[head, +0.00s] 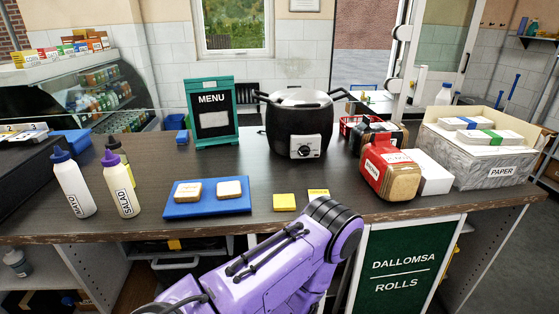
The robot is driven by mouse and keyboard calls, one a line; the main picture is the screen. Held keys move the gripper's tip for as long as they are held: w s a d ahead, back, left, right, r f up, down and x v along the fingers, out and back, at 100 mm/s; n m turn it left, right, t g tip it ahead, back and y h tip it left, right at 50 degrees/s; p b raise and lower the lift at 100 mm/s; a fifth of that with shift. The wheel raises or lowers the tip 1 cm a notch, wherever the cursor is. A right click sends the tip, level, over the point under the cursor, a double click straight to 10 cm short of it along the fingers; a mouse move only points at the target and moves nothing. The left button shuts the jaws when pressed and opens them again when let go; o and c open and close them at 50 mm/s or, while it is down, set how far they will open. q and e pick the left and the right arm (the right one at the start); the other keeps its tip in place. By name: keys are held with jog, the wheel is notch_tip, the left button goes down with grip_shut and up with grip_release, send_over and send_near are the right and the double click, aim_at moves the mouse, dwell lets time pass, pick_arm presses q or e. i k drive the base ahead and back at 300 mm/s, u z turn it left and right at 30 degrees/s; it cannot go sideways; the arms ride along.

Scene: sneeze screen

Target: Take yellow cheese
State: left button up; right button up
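A flat yellow square (284,202), which looks like the yellow cheese, lies on the dark counter right of the blue board. A second yellow piece (317,193) lies just right of it, with dark marks on it that are too small to read. It is partly hidden behind my purple arm. That arm reaches up from the bottom of the head view, and its end is bent away, so no fingers show. Neither gripper can be seen.
The blue board (180,210) holds two bread slices. Mayo (73,186) and salad (120,188) bottles stand at left. A black pot (300,120) and menu sign (212,118) stand behind; a red-wrapped bread pack (390,171) and paper box (478,158) stand right. The counter's middle is clear.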

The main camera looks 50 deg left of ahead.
aim_at(281, 203)
jog(key=u, duration=0.65)
jog(key=i, duration=0.7)
jog(key=u, duration=0.85)
